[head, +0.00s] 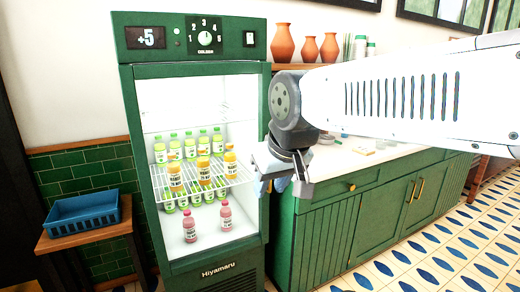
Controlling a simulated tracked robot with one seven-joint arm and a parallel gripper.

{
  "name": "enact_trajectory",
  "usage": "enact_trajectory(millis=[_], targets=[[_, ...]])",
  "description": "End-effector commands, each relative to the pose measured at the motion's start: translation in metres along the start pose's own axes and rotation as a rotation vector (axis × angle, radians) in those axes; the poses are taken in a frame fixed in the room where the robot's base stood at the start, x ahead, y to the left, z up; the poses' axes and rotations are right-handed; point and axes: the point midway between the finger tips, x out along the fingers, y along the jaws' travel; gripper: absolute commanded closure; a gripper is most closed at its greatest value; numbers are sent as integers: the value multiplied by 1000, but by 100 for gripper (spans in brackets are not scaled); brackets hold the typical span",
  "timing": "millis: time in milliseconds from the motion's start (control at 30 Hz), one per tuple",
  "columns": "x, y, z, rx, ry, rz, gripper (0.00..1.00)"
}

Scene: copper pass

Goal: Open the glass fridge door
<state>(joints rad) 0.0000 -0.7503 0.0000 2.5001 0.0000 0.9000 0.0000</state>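The green glass-door fridge (196,268) stands upright with a control panel on top and the name Hiyamaru below. Its front looks closed, with green framing around the clear pane. Lit bottles show inside on a wire shelf and on the floor below. My gripper (282,178) is at the fridge's right front edge, about mid-height. It overlaps that edge in the head view, and I cannot tell whether it touches. No door handle shows clearly; the gripper may cover that part. The finger gap is too small and partly hidden to judge.
A blue crate (84,214) sits on a wooden stand (85,238) left of the fridge. A green cabinet (335,222) with a pale counter adjoins on the right. Terracotta vases (283,42) stand on a shelf behind. Tiled floor (440,255) is clear at the lower right.

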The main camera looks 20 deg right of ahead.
Motion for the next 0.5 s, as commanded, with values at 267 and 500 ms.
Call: enact_trajectory(millis=[267,500], targets=[[17,7,-26,22,52,19,63],[67,44,-98,73,226,80,63]])
